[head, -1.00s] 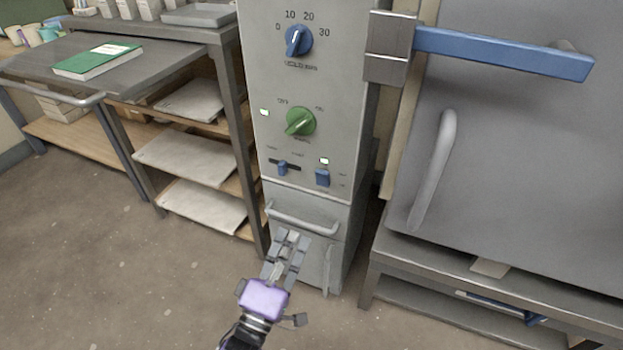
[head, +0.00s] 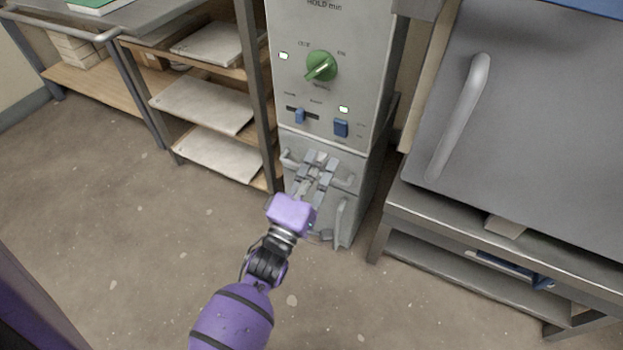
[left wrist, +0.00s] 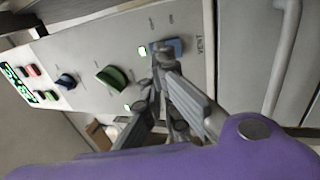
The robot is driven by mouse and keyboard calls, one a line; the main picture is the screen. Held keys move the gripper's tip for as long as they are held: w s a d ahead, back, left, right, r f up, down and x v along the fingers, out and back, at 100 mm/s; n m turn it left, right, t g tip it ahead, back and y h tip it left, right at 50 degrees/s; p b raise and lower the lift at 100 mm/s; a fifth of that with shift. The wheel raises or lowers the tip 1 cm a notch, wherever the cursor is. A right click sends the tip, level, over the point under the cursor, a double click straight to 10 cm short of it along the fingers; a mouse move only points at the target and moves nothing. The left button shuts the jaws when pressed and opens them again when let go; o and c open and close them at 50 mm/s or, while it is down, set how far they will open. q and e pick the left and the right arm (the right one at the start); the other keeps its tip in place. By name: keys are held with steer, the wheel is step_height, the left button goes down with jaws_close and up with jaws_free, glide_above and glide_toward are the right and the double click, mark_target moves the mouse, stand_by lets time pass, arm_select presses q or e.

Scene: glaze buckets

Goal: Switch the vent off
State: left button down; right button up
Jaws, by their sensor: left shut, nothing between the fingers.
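The vent switch (head: 341,129) is a small blue rocker low on the grey control panel (head: 375,70), with a lit lamp (head: 344,109) above it. My left gripper (head: 320,157) is shut and empty, in front of the cabinet just below the panel. In the left wrist view its fingertips (left wrist: 162,52) overlap the switch's edge; I cannot tell whether they touch it. My right gripper is not in view.
A shelf rack (head: 253,100) stands left, a large grey door with a handle (head: 460,115) right. The floor in front is clear.

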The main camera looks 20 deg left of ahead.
mark_target(338, 127)
arm_select(q)
steer(key=b+x, duration=0.1)
steer(key=x, duration=0.6)
